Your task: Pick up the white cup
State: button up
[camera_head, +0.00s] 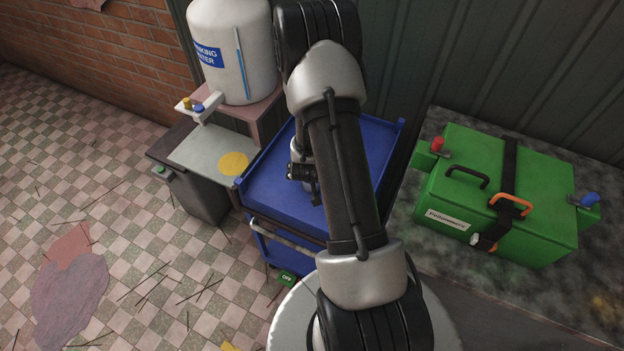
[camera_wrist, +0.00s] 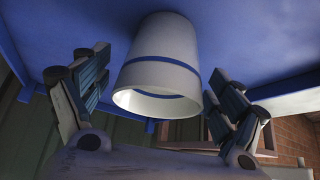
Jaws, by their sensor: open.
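The white cup (camera_wrist: 160,65) has a blue band and shows in the middle of the wrist view. That view appears upside down, with the cup's base against the blue tray of the cart and its open rim towards the bottom of the picture. My gripper (camera_wrist: 159,72) is open, with one finger on each side of the cup and a visible gap to both. In the head view my gripper (camera_head: 302,173) is over the blue cart (camera_head: 268,190), partly hidden behind my arm. I cannot make out the cup clearly there.
A white water tank (camera_head: 232,60) stands left of the cart above a grey counter (camera_head: 205,150). A green case (camera_head: 510,190) with clamps sits on the dark table at the right. The cart's tray has raised edges. A corrugated wall (camera_head: 500,60) stands behind.

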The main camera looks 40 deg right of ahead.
jog(key=c, duration=1.3)
